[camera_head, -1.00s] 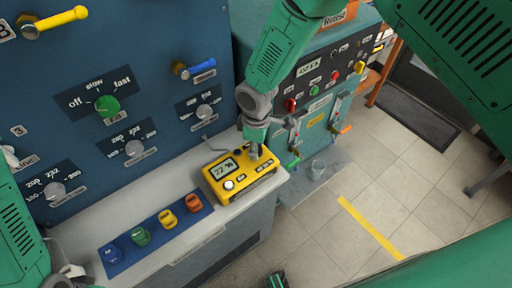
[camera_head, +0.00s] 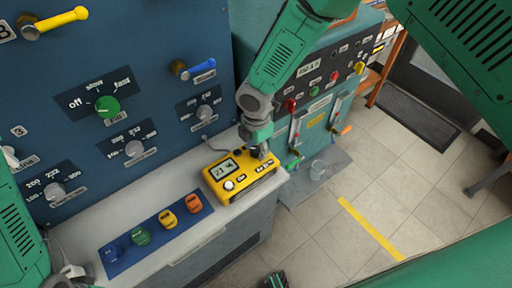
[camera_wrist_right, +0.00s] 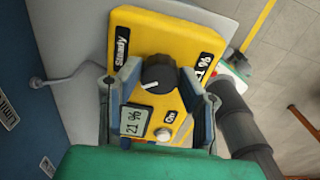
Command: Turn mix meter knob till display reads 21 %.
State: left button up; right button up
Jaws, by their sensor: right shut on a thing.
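The yellow mix meter (camera_head: 240,178) lies on the light bench, its display (camera_head: 225,168) facing up. In the right wrist view the display (camera_wrist_right: 133,121) reads 21 %. The meter's black knob (camera_wrist_right: 158,74) has a white pointer line and sits between the two fingers of my right gripper (camera_wrist_right: 157,70). The fingers are closed on the knob from both sides. In the head view my right gripper (camera_head: 257,151) comes down over the meter's far right part and hides the knob. My left arm shows at the left edge; its gripper is not clearly in view.
A blue strip (camera_head: 128,260) with several coloured knobs lies on the bench left of the meter. A blue panel (camera_head: 150,75) with dials and handles rises behind. The tiled floor is open.

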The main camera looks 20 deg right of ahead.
aim_at(255, 148)
jog(key=shift+w+r+n, duration=0.15)
jog(key=shift+w+n, duration=0.05)
jog(key=shift+n, duration=1)
jog(key=o, duration=1.1)
jog(key=shift+s, duration=0.1)
notch_tip(255, 148, up, 12)
jog(key=shift+f, duration=0.15)
